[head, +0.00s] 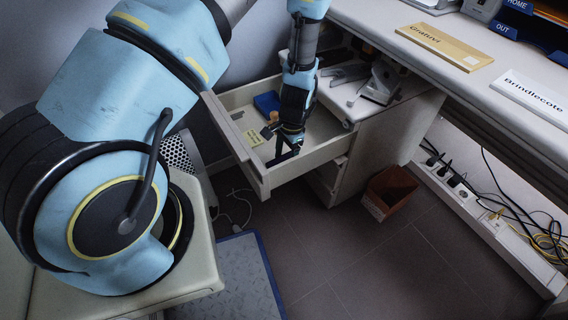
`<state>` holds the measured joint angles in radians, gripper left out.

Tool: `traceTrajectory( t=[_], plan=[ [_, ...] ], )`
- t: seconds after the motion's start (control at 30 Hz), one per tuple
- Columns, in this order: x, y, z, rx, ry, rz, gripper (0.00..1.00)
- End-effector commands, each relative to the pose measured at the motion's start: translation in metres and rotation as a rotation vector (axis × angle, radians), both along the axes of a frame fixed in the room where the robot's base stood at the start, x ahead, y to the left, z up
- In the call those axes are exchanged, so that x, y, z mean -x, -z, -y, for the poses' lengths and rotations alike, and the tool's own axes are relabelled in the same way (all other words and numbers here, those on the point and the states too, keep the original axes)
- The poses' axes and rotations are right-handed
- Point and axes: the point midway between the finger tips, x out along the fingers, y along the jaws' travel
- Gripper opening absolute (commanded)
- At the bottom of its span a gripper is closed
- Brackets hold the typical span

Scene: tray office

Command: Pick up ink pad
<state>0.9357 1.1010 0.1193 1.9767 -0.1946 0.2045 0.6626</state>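An open drawer (262,178) under the desk holds several small things. My gripper (287,152) points down into the front part of this drawer. A dark blue-purple flat thing (282,160) lies right below the fingertips and is partly covered by them; it may be the ink pad. A blue box-like thing (267,103) lies at the back of the drawer, partly behind my arm, and could also be it. The fingers are small and dark here, so I cannot tell their opening or whether they touch anything.
A yellow note (253,138) lies in the drawer. The drawer walls stand close around my gripper. A stapler-like thing (382,84) sits on the surface to the right. A brown bin (390,190) stands on the floor.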

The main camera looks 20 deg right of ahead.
Motion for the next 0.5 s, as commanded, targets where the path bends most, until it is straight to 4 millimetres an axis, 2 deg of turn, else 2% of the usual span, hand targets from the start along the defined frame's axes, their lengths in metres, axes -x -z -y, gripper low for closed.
traceTrajectory(
  t=[0.07,0.4,0.5],
  plan=[
    [0.0000,-0.0002,0.0000,0.000,0.000,0.000,0.52],
    [0.0000,-0.0003,0.0001,0.000,0.000,0.000,0.14],
    [0.0000,-0.0004,0.0002,0.000,0.000,0.000,0.14]
  ],
)
